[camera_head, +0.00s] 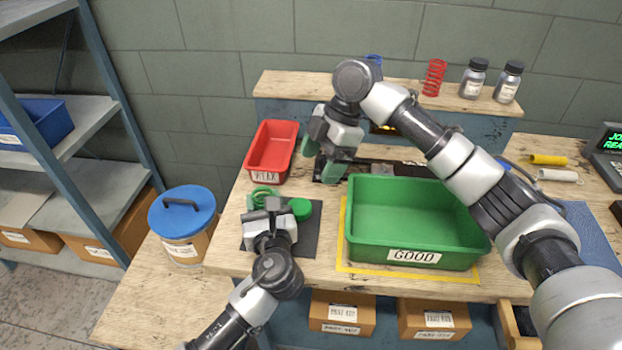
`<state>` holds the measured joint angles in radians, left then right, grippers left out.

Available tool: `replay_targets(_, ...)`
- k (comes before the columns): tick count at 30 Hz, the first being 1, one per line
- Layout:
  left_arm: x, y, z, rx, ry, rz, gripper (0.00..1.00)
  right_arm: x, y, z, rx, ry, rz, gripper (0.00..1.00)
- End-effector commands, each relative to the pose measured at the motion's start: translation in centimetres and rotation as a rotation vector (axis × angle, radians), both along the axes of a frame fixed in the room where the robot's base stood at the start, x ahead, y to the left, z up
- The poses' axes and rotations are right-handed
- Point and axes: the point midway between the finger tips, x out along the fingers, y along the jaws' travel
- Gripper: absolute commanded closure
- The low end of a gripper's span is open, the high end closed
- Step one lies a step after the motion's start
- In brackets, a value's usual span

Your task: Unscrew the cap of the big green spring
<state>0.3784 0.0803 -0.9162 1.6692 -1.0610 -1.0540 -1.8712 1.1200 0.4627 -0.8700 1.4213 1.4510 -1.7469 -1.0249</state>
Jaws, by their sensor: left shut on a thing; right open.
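The big green spring (262,192) is on a dark mat (309,237) at the front left of the bench, partly hidden behind my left gripper. A round green cap (300,208) shows just right of that gripper. I cannot tell whether the cap is joined to the spring. My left gripper (266,208) is shut at the spring, its fingertips partly hidden. My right gripper (322,160) is open and empty, behind and above the cap, between the red bin and the green bin.
A red bin (271,148) stands behind the spring. A green bin (415,258) labelled GOOD stands right of the mat, below my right arm. A back shelf (290,84) holds a red spring (433,77) and two dark-capped bottles. A blue-lidded bucket (182,212) is at left.

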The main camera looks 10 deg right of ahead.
Motion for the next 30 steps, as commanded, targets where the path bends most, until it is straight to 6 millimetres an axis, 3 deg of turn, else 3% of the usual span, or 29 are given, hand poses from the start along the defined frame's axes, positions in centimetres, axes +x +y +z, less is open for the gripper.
replay_targets(4,-0.04,-0.05,-0.08,0.000,0.002,-0.002,1.00,0.12,-0.47,1.04,0.000,0.000,0.000,0.21)
replay_targets(12,-0.04,-0.05,-0.08,0.000,0.002,-0.002,1.00,0.14,-0.53,1.19,0.001,0.001,0.000,0.21)
replay_targets(13,-0.04,-0.05,-0.08,0.000,0.002,-0.002,0.56,0.14,-0.53,1.19,0.001,0.001,0.000,0.21)
replay_targets(18,-0.03,-0.04,-0.06,0.000,0.001,-0.001,0.30,0.14,-0.51,1.16,0.000,0.001,0.000,0.21)
replay_targets(30,-0.88,-0.10,-0.09,-0.001,0.001,-0.001,0.28,0.13,-0.50,1.13,0.000,0.001,0.000,0.21)
